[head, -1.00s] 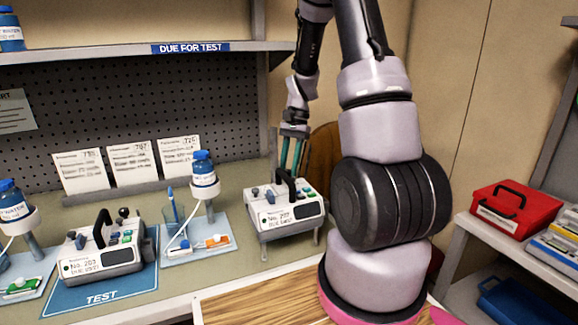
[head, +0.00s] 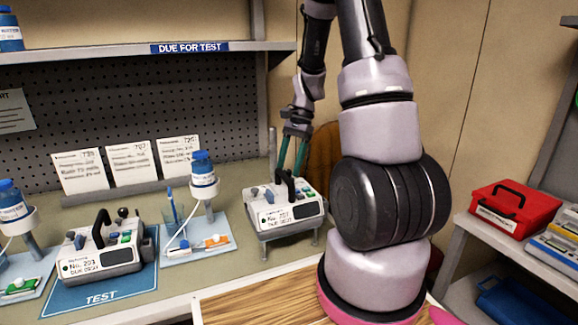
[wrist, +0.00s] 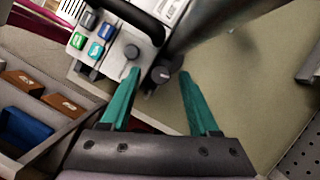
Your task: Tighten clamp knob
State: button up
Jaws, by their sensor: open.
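A white pump labelled No. 207 (head: 287,213) sits on a small metal stand at the bench's right end, with a black carrying handle on top. My gripper (head: 289,172) is above its back part, green fingers pointing down. In the wrist view my gripper (wrist: 160,74) is open, with a dark round knob (wrist: 161,75) showing between the fingertips beside a grey post (wrist: 205,28). I cannot tell whether either finger touches the knob. The dark knob cannot be made out in the head view.
Another pump, No. 203 (head: 98,255), stands on the blue TEST mat (head: 100,297) at left. A bottle stand on a pale tray (head: 222,248) is left of the pump. A shelf (head: 110,55) runs above. A red case (head: 512,207) lies at right.

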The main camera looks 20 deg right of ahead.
jog(key=v, duration=1)
jog(key=shift+r, duration=0.25)
jog(key=shift+d, duration=0.1)
jog(key=s+a+r+n+t+h, duration=0.1)
jog(key=s+a+r+n+t, duration=0.3)
jog(key=s+r, duration=0.4)
jog(key=s+a+r+n+t+h, duration=0.1)
jog(key=s+a+r+n+t, duration=0.3)
jog(key=s+r, duration=0.4)
jog(key=shift+s+a+n+t, duration=0.3)
jog(key=shift+s+a+t, duration=0.4)
jog(key=shift+a, duration=0.4)
